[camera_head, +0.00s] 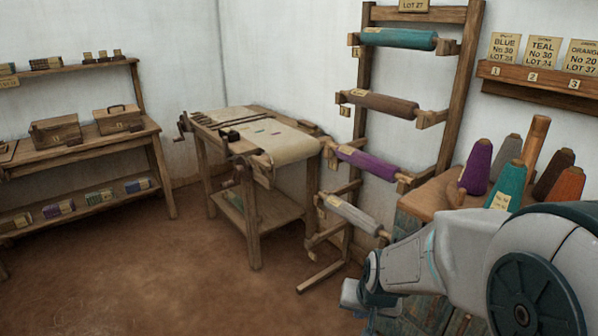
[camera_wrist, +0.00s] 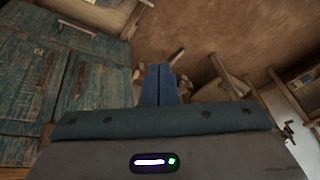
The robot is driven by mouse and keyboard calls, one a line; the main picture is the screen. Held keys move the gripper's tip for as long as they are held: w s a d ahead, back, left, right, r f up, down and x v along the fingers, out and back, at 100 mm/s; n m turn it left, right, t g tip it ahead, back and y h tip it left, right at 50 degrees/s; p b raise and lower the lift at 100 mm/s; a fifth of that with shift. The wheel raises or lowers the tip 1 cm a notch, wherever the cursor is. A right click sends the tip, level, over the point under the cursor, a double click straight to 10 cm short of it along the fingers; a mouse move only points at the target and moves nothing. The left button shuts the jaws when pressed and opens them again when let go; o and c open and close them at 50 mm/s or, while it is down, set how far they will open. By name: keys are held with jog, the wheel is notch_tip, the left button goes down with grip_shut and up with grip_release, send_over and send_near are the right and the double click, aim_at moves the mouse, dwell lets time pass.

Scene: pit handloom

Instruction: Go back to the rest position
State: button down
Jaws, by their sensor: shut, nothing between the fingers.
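My gripper (camera_wrist: 159,84) shows in the wrist view with its two blue-grey fingers together and nothing between them. Below the fingers lie the brown floor and the lower wooden parts of a rack. In the head view my arm reaches in from the right edge, beside the cone table; the fingers cannot be made out there.
A rack (camera_head: 465,70) holds teal, brown, purple and grey rolls. The cone table (camera_head: 430,200) bears several yarn cones. A weathered blue-green cabinet (camera_wrist: 60,90) is close at left in the wrist view. A small loom table (camera_head: 290,145) and shelves (camera_head: 110,140) stand farther off. The floor (camera_head: 180,270) is clear.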

jog(key=s+d+r+n+g+p, duration=0.1)
jog(key=s+r+p, duration=0.4)
jog(key=s+r, duration=0.7)
notch_tip(320, 180, up, 4)
jog(key=shift+s+d+f+n+h, duration=0.15)
jog(key=shift+d+n+h, duration=0.2)
jog(key=shift+n, duration=0.25)
